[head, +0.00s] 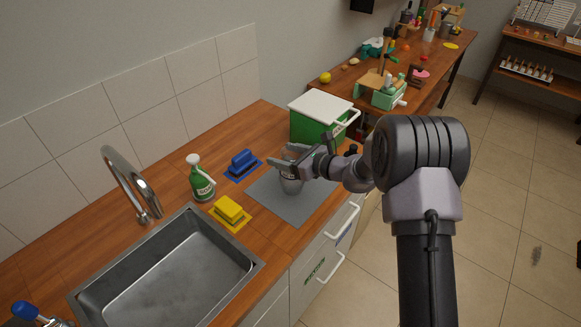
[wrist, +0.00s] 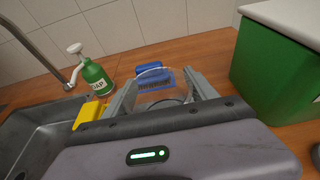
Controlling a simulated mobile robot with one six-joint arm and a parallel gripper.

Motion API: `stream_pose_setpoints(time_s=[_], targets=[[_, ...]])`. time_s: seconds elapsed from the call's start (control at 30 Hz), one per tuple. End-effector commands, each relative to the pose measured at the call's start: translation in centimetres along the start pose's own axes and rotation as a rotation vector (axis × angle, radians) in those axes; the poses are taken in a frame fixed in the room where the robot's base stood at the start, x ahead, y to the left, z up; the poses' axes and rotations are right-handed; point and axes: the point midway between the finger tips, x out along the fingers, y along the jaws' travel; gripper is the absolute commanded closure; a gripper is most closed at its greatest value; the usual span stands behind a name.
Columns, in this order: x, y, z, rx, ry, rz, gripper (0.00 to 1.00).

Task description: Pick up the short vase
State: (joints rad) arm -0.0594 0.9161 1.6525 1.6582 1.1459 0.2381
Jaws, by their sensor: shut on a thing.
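A short, see-through vase (head: 291,186) is at the grey mat on the wooden counter, right of the blue sponge. My gripper (head: 290,168) is shut on it near its upper part. In the wrist view the clear rim of the vase (wrist: 155,75) shows between the two fingers of my gripper (wrist: 160,92). The gripper body hides the lower part there. I cannot tell whether the vase touches the grey mat (head: 262,197) or is slightly above it.
A green box with a white lid (head: 318,117) stands close behind the gripper. A blue sponge (head: 242,160), a yellow sponge (head: 229,208) and a green soap bottle (head: 200,180) stand to the left. A metal sink (head: 165,268) is at the front left.

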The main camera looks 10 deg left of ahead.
Motion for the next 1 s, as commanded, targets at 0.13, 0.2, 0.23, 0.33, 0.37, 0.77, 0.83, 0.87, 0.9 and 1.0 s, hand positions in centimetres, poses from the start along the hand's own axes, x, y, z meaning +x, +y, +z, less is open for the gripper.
stream_pose_setpoints(time_s=[0.13,0.2,0.23,0.33,0.37,0.77,0.83,0.87,0.9,1.0], targets=[[-0.1,0.0,0.5,-0.001,-0.001,-0.001,1.00],[-0.3,0.0,1.1,-0.001,-0.001,-0.001,1.00],[-0.5,0.0,1.5,-0.001,-0.002,-0.001,1.00],[-0.9,-0.1,2.9,-0.002,-0.002,-0.001,1.00],[-1.0,0.0,3.4,-0.002,-0.001,-0.001,1.00],[-8.5,5.7,2.2,0.003,0.001,-0.001,1.00],[-10.1,6.9,1.9,0.003,0.000,-0.002,1.00],[-10.7,7.4,1.8,0.002,0.001,-0.002,1.00],[-11.4,8.0,1.6,0.004,0.000,-0.002,1.00],[-12.8,9.0,1.3,0.001,0.000,-0.001,1.00]])
